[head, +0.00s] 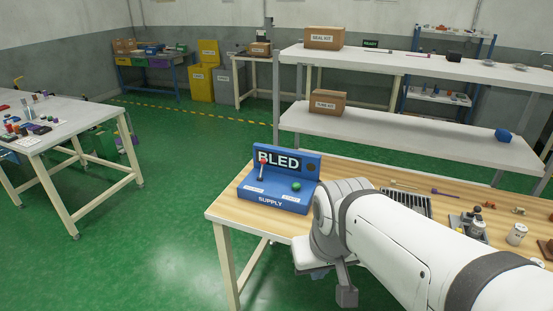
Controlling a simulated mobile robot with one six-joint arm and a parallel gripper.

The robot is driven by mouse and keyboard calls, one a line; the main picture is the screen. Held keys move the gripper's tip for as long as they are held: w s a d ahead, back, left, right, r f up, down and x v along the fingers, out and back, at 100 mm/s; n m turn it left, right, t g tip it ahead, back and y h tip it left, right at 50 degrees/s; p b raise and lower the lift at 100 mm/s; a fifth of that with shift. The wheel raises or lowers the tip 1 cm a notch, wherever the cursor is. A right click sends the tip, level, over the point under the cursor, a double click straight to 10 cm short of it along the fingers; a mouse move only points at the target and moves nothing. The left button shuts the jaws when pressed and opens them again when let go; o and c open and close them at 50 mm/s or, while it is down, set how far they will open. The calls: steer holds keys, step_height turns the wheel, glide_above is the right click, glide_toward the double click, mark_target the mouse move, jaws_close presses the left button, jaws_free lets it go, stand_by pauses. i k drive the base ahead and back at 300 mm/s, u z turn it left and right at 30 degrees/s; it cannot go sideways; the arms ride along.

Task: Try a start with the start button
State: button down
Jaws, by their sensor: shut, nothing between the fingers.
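A blue supply box (270,199) stands at the left end of the wooden bench. Its upright back panel carries a dark sign (279,161) reading "BLED" and a dark brown round spot at the right. On its sloped top are a lever with a red knob (262,164) at the left and a green button (296,186) at the right. Small white labels lie in front of both, too small to read. My gripper (346,296) hangs low in front of the bench, right of and nearer than the box, apart from it. It is shut and empty, partly hidden by my arm.
The wooden bench (228,207) holds a dark slotted tray (408,204), small tools and a white jar (516,234) to the right. White shelves with cartons stand behind. A cluttered white table (75,122) is at the left, with open green floor between.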

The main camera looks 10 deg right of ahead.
mark_target(296, 185)
steer(key=i, duration=1.4)
steer(key=u, duration=0.05)
